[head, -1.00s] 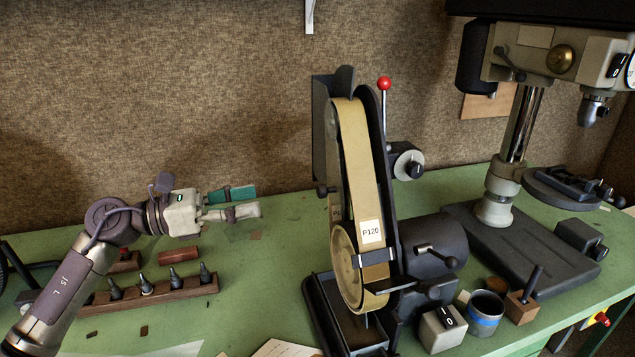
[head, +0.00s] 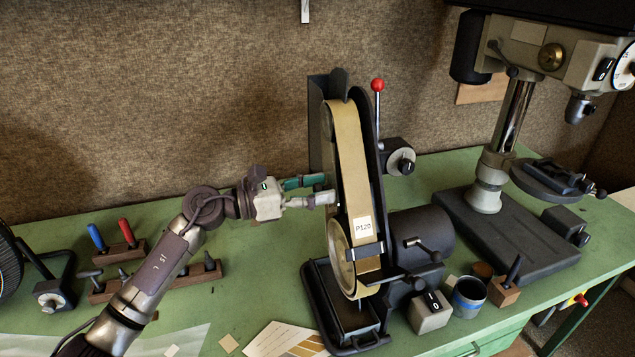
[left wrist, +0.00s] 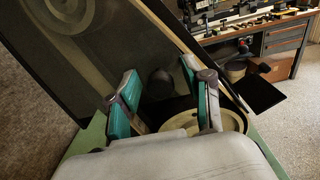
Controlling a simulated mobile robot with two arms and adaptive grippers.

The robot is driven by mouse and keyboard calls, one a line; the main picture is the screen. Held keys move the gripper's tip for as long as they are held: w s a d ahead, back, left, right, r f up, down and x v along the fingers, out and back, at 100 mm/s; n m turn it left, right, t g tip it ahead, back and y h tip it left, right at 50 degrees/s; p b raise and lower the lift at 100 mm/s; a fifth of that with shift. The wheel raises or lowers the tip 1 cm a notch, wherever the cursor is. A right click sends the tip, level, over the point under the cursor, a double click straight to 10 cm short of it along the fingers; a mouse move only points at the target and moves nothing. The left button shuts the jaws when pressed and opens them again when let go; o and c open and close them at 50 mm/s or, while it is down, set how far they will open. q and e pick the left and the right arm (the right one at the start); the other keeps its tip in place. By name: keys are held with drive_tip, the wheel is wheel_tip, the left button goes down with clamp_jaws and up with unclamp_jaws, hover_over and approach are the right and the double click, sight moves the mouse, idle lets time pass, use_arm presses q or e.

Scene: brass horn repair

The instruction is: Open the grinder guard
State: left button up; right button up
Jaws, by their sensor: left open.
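The belt grinder stands in the middle of the head view, with a tan belt (head: 352,170) marked P120. Its dark guard panel (head: 316,115) is on the belt's left side; it also shows large and dark in the left wrist view (left wrist: 85,75). My left gripper (head: 326,188) is open beside the guard's lower left edge. In the left wrist view, a dark round knob (left wrist: 160,82) shows between the teal-padded fingers (left wrist: 162,92). I cannot tell whether they touch it. The knob is hidden behind the fingers in the head view. My right gripper is out of view.
A drill press (head: 490,190) stands at the right. A switch box (head: 430,312) and a tin cup (head: 468,297) sit right of the grinder. A wooden tool rack (head: 205,272) lies left, below my arm. Papers (head: 285,340) lie in front.

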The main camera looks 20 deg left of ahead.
use_arm(q)
drive_tip(key=shift+c, duration=0.3)
clamp_jaws()
